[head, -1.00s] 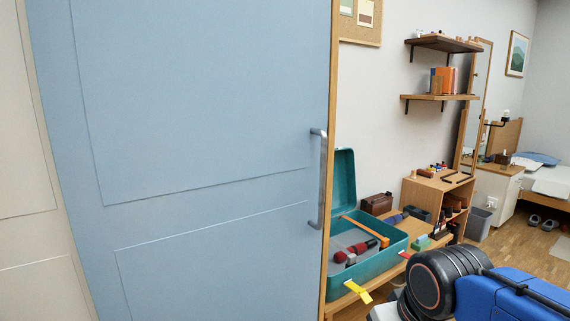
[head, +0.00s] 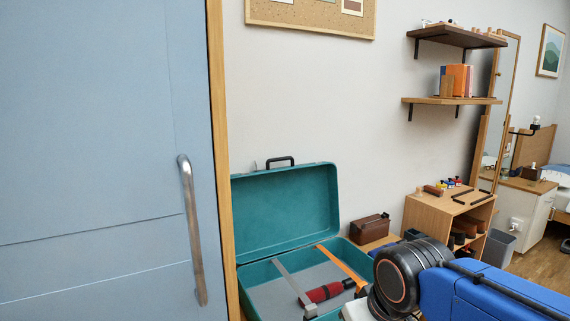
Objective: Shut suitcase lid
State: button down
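A teal suitcase (head: 245,272) stands open beyond the blue door, partly hidden by the door's edge. Its lid (head: 285,212) is raised upright at the back, near the wall, with a dark handle (head: 280,162) on top. Inside on the grey lining lie a red and black tool (head: 325,292), a grey bar (head: 292,281) and an orange bar (head: 340,264). My blue and black arm fills the lower right and hides the suitcase's front right part. My gripper is not in view.
A blue door (head: 95,160) with a metal handle (head: 192,230) takes up the left. A brown box (head: 369,228) sits right of the suitcase. A wooden shelf unit (head: 432,215), a grey bin (head: 498,249) and wall shelves (head: 452,100) are farther right. Some floor shows at far right.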

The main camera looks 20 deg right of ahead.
aim_at(276, 211)
jog(key=i+l+u, duration=0.1)
jog(key=l, duration=0.35)
jog(key=i+l+u, duration=0.1)
jog(key=l, duration=0.4)
jog(key=i+l+u, duration=0.1)
jog(key=l, duration=0.4)
jog(key=i+j, duration=0.1)
jog(key=i, duration=0.3)
